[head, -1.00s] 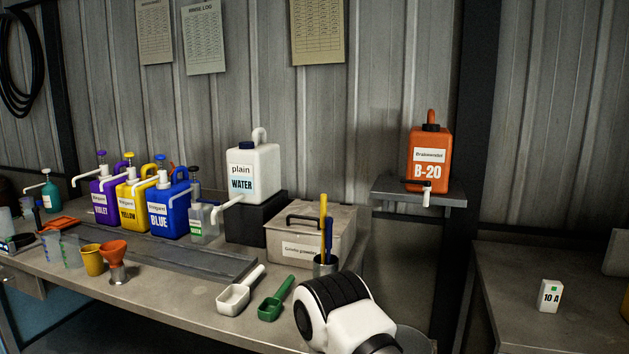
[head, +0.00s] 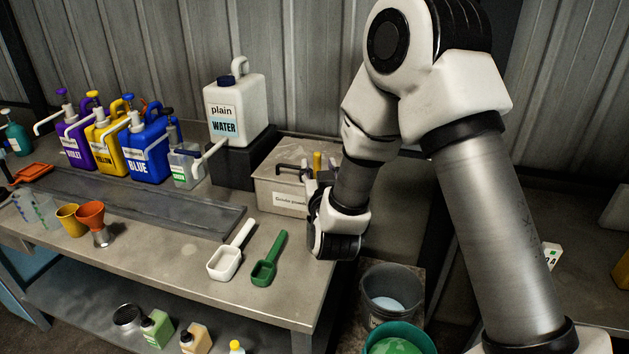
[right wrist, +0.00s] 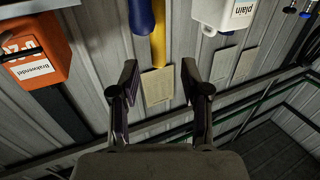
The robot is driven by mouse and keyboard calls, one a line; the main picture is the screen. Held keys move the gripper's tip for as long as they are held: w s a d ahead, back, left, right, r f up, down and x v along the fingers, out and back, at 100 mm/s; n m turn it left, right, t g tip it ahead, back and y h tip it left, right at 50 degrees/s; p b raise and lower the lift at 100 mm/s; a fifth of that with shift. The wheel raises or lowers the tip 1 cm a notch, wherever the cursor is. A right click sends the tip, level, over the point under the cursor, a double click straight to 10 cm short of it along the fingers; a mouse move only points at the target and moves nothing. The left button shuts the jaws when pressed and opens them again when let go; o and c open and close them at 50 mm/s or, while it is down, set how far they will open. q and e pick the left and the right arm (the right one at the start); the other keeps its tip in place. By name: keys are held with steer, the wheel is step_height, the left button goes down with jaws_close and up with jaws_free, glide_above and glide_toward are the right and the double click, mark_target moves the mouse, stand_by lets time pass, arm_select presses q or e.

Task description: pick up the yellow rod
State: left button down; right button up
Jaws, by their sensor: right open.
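The yellow rod (head: 317,163) stands at the right end of the bench, and only its top shows in the head view behind my right arm. The right wrist view shows the yellow rod (right wrist: 158,44) in line with the gap between my fingers, with the blue rod (right wrist: 142,16) close on its left. My right gripper (right wrist: 159,78) is open and empty, its fingertips on either side of the yellow rod's line. In the head view, my right gripper (head: 321,178) is by the rods, partly hidden by my wrist. The rods' cup is hidden. My left gripper is not in view.
A lidded grey box (head: 278,186) stands just behind the rods. A white scoop (head: 225,262) and a green scoop (head: 265,270) lie on the bench to the left. The water jug (head: 236,108) stands on a black block. Buckets (head: 391,292) stand below, right of the bench.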

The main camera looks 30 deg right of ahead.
mark_target(317, 161)
steer(key=shift+s+d+r+p, duration=0.2)
steer(key=shift+d+r+p, duration=0.05)
steer(key=shift+r+p, duration=0.25)
steer(key=w, duration=0.1)
steer(key=w+d+f+p, duration=0.1)
steer(key=w, duration=0.1)
steer(key=w+d, duration=0.1)
steer(key=shift+w+f, duration=0.35)
steer(key=shift+w, duration=0.05)
steer(key=shift+w+f, duration=0.2)
steer(key=shift+w, duration=0.05)
steer(key=shift+s+r, duration=0.15)
steer(key=shift+s, duration=0.05)
steer(key=shift+s+a+r, duration=0.15)
steer(key=shift+s+r, duration=0.1)
steer(key=shift+s, duration=0.05)
steer(key=c, duration=0.5)
steer(key=shift+s+a+r, duration=0.1)
steer(key=shift+s, duration=0.05)
jaws_close()
steer(key=shift+w+f, duration=0.2)
steer(key=shift+w, duration=0.05)
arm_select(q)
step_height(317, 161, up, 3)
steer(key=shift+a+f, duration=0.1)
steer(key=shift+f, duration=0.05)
